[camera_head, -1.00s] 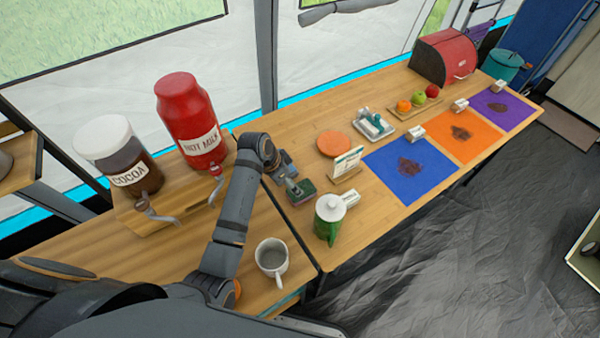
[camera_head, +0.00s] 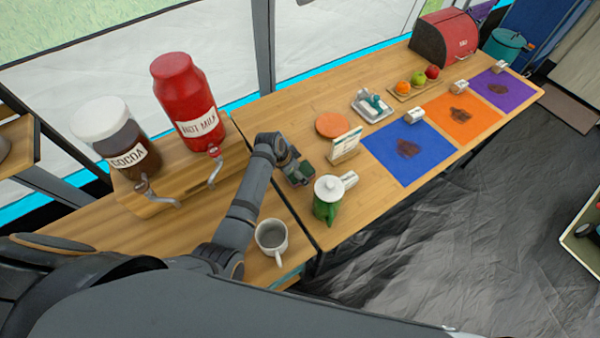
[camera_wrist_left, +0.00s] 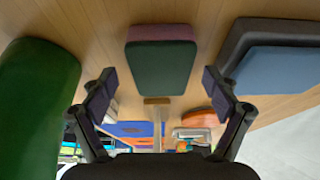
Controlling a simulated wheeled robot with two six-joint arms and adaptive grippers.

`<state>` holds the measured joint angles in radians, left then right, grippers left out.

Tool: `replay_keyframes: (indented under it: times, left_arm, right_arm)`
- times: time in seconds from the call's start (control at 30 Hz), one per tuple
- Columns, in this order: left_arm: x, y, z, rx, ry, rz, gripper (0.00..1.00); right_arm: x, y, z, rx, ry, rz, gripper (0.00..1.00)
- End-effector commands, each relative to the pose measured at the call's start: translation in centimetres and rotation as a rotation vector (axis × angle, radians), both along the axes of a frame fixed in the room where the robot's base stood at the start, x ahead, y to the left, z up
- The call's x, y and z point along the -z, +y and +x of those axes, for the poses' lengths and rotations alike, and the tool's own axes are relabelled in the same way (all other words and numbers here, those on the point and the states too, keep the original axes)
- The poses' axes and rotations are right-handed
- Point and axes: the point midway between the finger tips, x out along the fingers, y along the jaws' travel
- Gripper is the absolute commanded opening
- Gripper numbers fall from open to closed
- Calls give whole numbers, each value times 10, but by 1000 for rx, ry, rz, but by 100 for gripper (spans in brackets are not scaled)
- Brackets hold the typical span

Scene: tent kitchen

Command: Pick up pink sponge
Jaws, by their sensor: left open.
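The sponge (camera_wrist_left: 162,55) lies on the wooden table in the left wrist view. It is a block with a dark green face and a pinkish-purple layer. My left gripper (camera_wrist_left: 158,98) is open and empty, its two fingers apart. The sponge shows beyond the fingertips, roughly centred between them, with no visible contact. In the head view, my left gripper (camera_head: 290,167) hangs close by the sponge (camera_head: 303,178), partly covering it. My right gripper is in neither view.
A green pot with white lid (camera_head: 326,200) stands close to the sponge. A dark grey and blue block (camera_wrist_left: 280,58) lies on its other side. A card stand (camera_head: 344,147) and orange disc (camera_head: 332,125) are beyond. A grey mug (camera_head: 271,238) stands nearer.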

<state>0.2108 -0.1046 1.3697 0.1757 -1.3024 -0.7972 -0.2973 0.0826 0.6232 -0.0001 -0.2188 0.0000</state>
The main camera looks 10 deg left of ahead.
Motion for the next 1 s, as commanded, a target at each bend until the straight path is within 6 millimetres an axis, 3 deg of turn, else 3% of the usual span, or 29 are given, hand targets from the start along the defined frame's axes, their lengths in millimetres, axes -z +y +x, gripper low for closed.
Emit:
replay_keyframes:
  times: [0.1,0.33,0.6,1.0]
  left_arm:
    - [11,-3,4,0,-1,0,88]
    - [12,-3,4,-1,-2,1,88]
    - [12,-3,4,-1,-2,1,51]
    - [9,-3,5,0,-3,2,49]
  right_arm:
    - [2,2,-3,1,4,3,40]
    - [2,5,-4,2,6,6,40]
    - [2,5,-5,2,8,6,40]
    - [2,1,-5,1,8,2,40]
